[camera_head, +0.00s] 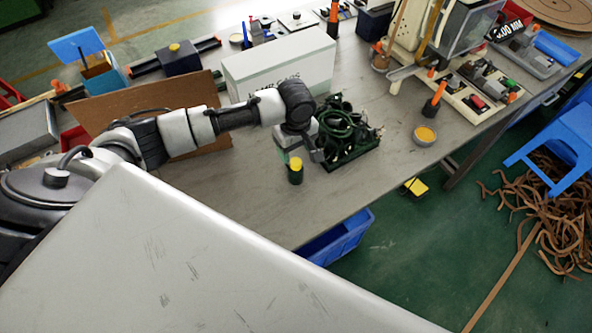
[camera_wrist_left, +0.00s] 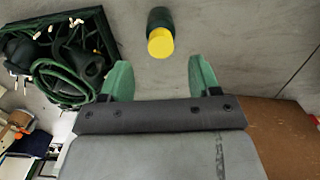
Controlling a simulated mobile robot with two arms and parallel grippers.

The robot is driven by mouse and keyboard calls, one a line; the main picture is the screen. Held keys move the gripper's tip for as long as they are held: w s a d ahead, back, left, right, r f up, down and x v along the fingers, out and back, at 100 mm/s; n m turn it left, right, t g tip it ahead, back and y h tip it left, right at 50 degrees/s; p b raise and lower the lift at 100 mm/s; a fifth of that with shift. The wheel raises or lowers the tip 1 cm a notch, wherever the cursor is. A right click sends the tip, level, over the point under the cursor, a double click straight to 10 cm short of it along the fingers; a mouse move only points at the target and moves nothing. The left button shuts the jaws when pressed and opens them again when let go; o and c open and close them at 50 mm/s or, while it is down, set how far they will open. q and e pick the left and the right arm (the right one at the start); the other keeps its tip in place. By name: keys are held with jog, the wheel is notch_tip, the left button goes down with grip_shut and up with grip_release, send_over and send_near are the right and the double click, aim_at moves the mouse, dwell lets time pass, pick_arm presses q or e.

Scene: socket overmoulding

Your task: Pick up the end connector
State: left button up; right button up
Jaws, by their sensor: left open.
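The end connector is not clearly identifiable by shape. A short dark-green cylinder with a yellow top (camera_head: 295,173) stands on the table. It also shows in the left wrist view (camera_wrist_left: 160,34), beyond and between the fingertips, not touching them. A dark green tray (camera_head: 352,164) holds a coiled green cable and black connector-like parts; in the left wrist view the tray (camera_wrist_left: 106,24) is at upper left. My left gripper (camera_wrist_left: 161,75) is open and empty, with green fingers spread. In the head view my left gripper (camera_head: 298,150) is just behind the cylinder, beside the tray. My right gripper is not in view.
A large white box (camera_head: 280,80) stands behind my left arm, and a brown board (camera_head: 150,112) leans to its left. A small yellow-filled dish (camera_head: 425,135) sits to the right. The table in front of the cylinder is clear to its edge.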

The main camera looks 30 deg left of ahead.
aim_at(296, 161)
pick_arm(q)
jog(key=shift+s+d+f+p, duration=0.1)
jog(key=shift+f+p, duration=0.4)
jog(key=shift+f, duration=2.25)
grip_shut()
jog(key=shift+r, duration=0.1)
